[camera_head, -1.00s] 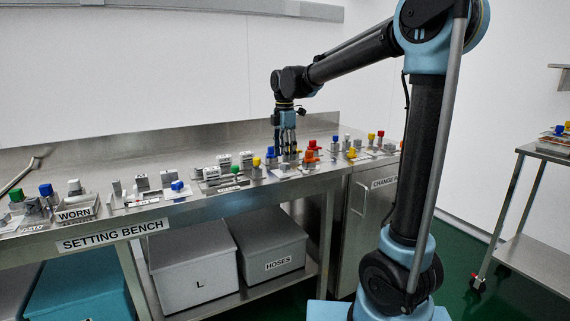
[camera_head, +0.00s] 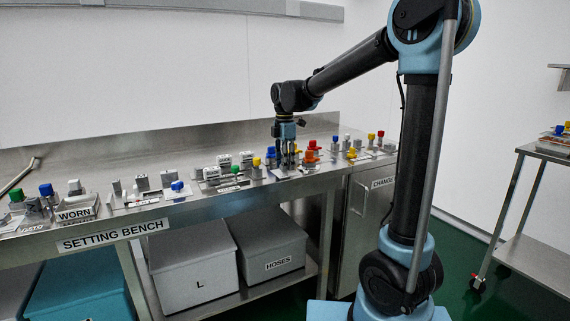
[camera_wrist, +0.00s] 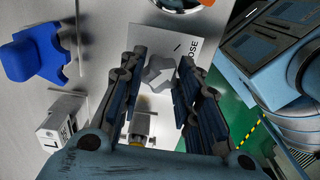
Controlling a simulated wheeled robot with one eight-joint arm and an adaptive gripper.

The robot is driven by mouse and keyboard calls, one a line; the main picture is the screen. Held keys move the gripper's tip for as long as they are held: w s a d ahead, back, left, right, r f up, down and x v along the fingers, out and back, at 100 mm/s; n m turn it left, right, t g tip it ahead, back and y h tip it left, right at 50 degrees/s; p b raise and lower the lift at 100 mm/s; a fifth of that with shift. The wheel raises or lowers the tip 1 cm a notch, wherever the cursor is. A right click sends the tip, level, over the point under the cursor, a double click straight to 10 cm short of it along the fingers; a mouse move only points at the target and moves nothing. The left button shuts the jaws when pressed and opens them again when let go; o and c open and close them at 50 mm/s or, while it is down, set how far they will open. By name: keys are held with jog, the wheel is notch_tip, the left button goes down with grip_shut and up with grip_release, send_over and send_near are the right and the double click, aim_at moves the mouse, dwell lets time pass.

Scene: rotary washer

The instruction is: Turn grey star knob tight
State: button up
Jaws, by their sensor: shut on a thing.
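The grey star knob (camera_wrist: 158,74) shows in the wrist view between my fingertips, over a pale plate (camera_wrist: 166,45) with dark lettering ending in "OSE". My gripper (camera_wrist: 162,60) is shut on the knob, a dark finger on each side. In the head view my gripper (camera_head: 288,166) points down at the bench, left of orange-red knobs (camera_head: 311,151). The knob cannot be made out there behind the fingers.
The setting bench (camera_head: 120,206) holds several fittings in a row. In the wrist view a blue part (camera_wrist: 35,57) lies left, and a silver fitting (camera_wrist: 143,124) stands between my fingers, nearer my palm. A trolley (camera_head: 545,152) stands far right.

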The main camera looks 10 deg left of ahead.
jog(key=shift+m, duration=0.3)
jog(key=m, duration=0.5)
jog(key=shift+w+a+m, duration=0.1)
jog(key=shift+m, duration=0.2)
jog(key=m, duration=1)
jog(key=shift+w+m, duration=0.1)
jog(key=shift+m, duration=0.3)
jog(key=m, duration=0.5)
jog(key=shift+m, duration=0.3)
jog(key=o, duration=1.1)
jog(key=shift+c, duration=0.2)
